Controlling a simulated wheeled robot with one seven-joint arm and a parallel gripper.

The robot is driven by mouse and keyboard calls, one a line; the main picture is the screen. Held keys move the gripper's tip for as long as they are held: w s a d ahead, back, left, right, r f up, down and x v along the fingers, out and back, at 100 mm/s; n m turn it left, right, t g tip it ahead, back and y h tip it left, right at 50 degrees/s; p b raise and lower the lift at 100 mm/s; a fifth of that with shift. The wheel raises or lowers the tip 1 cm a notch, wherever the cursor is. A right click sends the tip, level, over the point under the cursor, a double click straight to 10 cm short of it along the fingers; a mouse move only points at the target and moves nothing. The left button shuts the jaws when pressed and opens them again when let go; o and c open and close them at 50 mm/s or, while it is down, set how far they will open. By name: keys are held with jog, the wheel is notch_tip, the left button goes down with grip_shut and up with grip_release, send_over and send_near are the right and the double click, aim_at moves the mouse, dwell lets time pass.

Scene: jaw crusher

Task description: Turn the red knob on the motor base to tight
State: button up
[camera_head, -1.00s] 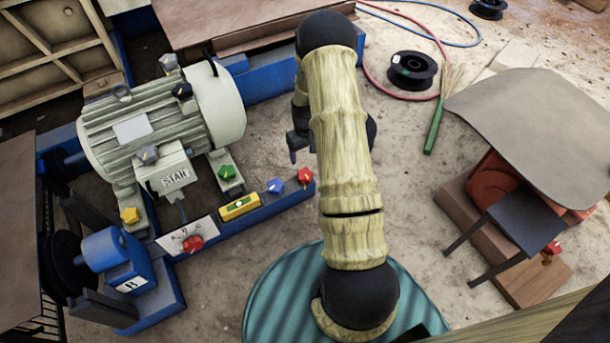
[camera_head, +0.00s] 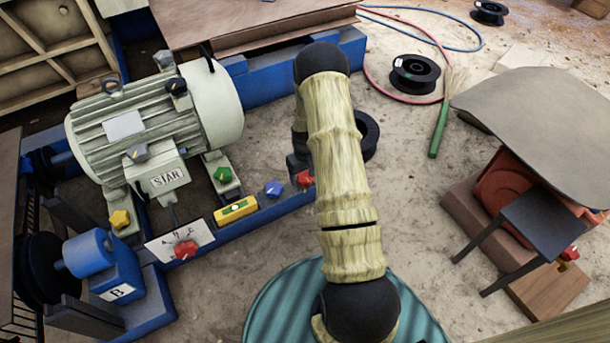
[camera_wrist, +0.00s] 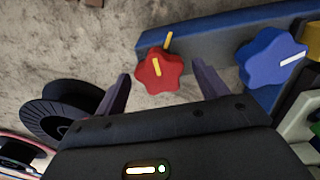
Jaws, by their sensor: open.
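A red star-shaped knob (camera_wrist: 158,72) with a yellow line sits at the end of the blue motor base (camera_wrist: 205,40). A yellow mark is on the base just beyond it. The knob's line leans slightly left at its top and the mark leans slightly right. My gripper (camera_wrist: 161,84) is open, with one finger on each side of the knob in the wrist view; I cannot tell whether they touch it. In the head view the red knob (camera_head: 304,178) is partly hidden by my arm, and my gripper is mostly hidden behind the arm.
A blue knob (camera_wrist: 272,57) is close to the right finger. A yellow level (camera_head: 236,210), a green knob (camera_head: 223,174) and another red knob on a dial plate (camera_head: 186,249) are along the base. The grey motor (camera_head: 150,125) stands behind. A black spool (camera_wrist: 58,112) lies left.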

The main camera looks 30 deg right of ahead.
jog(key=shift+c, duration=0.4)
jog(key=c, duration=0.9)
jog(key=shift+r+p, duration=0.1)
jog(key=shift+p, duration=0.4)
jog(key=m+p, duration=0.2)
jog(key=p, duration=0.1)
jog(key=shift+r+m, duration=0.15)
jog(key=shift+m, duration=0.25)
jog(key=m+p, duration=0.3)
jog(key=shift+f, duration=0.2)
jog(key=shift+p, duration=0.3)
